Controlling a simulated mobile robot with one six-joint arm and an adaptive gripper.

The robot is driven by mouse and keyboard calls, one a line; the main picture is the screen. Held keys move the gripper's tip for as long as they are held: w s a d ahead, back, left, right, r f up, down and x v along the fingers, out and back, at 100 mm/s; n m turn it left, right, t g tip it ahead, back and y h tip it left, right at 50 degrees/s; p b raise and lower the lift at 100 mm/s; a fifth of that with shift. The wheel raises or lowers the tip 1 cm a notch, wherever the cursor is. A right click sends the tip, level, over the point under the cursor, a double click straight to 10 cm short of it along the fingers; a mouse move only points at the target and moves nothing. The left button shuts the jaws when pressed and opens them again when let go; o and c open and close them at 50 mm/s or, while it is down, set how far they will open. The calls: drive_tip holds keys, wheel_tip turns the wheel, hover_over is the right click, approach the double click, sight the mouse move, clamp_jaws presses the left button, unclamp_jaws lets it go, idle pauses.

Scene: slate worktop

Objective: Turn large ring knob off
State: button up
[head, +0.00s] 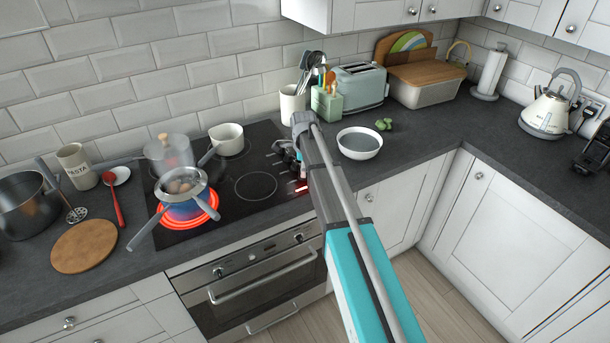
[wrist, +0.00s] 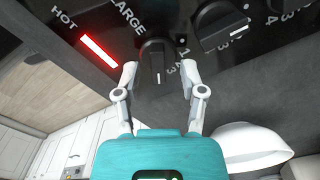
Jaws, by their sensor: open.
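The large ring knob (wrist: 155,62) is black and round with a raised grip and a white mark, below the word LARGE in the wrist view. Its mark points toward the bottom of that picture, and numbers show at its right. My gripper (wrist: 158,68) is open, with one fingertip on each side of the knob; I cannot tell if they touch it. In the head view my gripper (head: 285,150) is over the hob's right side and hides most of the knobs. The large ring (head: 206,216) glows red under a pan (head: 181,187).
A red HOT light (wrist: 98,50) is lit beside the knob. A second knob (wrist: 222,25) sits close at the right. A lidded glass pot (head: 168,152) and a cream saucepan (head: 228,138) stand on the hob. A white bowl (head: 359,144) is right of my arm.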

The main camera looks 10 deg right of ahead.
drive_tip(key=shift+f, duration=0.4)
clamp_jaws()
drive_tip(key=shift+d, duration=0.15)
